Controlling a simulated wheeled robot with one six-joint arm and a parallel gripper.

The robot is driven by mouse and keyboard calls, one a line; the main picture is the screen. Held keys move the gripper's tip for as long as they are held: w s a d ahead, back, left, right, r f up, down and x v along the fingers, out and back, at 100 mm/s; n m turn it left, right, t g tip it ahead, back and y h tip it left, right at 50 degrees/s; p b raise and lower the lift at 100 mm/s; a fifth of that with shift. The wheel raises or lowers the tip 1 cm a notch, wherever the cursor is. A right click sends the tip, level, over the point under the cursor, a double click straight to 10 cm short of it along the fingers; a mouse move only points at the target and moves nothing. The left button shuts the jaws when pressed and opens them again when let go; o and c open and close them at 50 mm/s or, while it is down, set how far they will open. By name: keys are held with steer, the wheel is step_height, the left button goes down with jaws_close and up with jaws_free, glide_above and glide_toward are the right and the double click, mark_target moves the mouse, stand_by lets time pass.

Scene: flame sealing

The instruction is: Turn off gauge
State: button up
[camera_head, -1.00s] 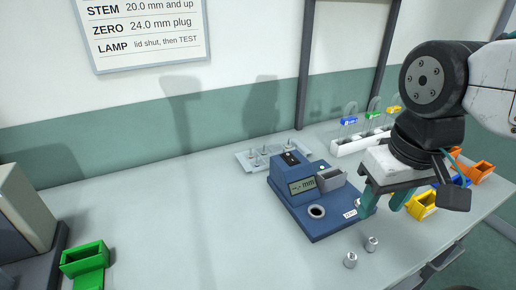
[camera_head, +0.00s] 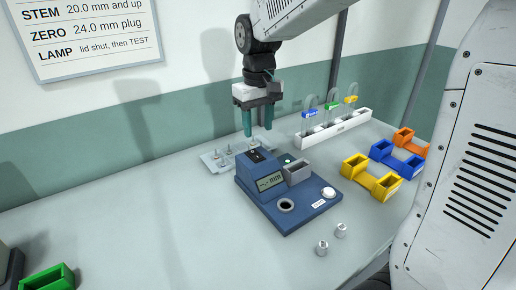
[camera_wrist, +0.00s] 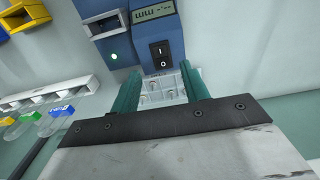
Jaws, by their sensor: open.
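The gauge is a blue box (camera_head: 305,213) on the table with a tilted display (camera_head: 270,181) showing dashes and "mm". Its black rocker switch (camera_head: 256,155) is on top at the back; in the wrist view the switch (camera_wrist: 160,54) shows I and O marks. A green light (camera_wrist: 114,57) glows beside it. My gripper (camera_head: 258,132) points down above the back of the gauge, near the switch, with its green fingers apart and nothing between them. In the wrist view the fingers (camera_wrist: 158,92) reach toward the switch, apart from it.
A pale plate with small pegs (camera_head: 213,160) lies behind the gauge. Two metal plugs (camera_head: 322,248) stand in front. A white rack with tagged loops (camera_head: 335,128) and yellow (camera_head: 370,178), blue (camera_head: 397,160) and orange (camera_head: 411,142) bins are at right. A green bin (camera_head: 48,279) is front left.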

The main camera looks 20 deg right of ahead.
mark_target(257, 157)
steer(key=shift+w+f, duration=0.2)
steer(key=shift+f, duration=0.15)
step_height(257, 157, down, 7)
steer(key=shift+f, duration=0.15)
